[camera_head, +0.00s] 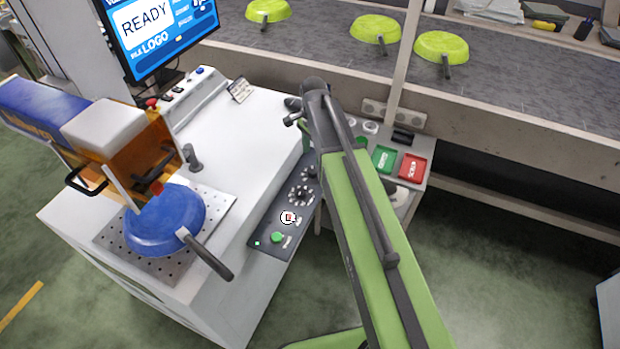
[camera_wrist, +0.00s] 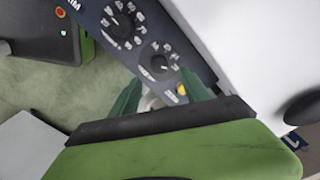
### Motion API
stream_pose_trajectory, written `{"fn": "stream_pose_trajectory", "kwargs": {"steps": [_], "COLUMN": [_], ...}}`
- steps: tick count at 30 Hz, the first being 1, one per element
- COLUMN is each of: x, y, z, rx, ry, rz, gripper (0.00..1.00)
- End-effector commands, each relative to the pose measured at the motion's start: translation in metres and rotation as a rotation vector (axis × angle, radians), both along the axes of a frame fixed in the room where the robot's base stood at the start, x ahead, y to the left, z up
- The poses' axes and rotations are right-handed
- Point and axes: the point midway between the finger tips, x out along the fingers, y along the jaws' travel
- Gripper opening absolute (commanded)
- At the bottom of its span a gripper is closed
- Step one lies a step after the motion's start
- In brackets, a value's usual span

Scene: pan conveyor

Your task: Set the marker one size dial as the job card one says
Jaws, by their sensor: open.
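The marker one machine (camera_head: 130,140) stands at left with a blue pan (camera_head: 165,220) under its head. Its dark control panel (camera_head: 268,243) shows a dial (camera_head: 302,192) with a ring of white marks. In the wrist view, two black dials show on a dark panel: one larger (camera_wrist: 122,20) and one smaller (camera_wrist: 158,62). My arm hides part of the panel in the head view.
A small card (camera_head: 240,90) stands on the white top; its text is unreadable. A screen (camera_head: 160,30) reads READY. Green pans (camera_head: 375,29) sit on the conveyor behind. A yellow button (camera_wrist: 182,90) is near my fingers.

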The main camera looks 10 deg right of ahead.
Motion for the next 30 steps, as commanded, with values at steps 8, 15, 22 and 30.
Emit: {"fn": "stream_pose_trajectory", "kwargs": {"steps": [8,15,22,30], "x": [0.000,0.000,0.000,0.000], "y": [0.000,0.000,0.000,0.000], "z": [-0.066,-0.077,-0.075,-0.075], "rx": [0.000,0.000,0.000,0.000], "ry": [0.000,0.000,0.000,-0.001], "rz": [0.000,0.000,0.000,0.000], "gripper": [0.55,0.55,0.47,0.12]}}
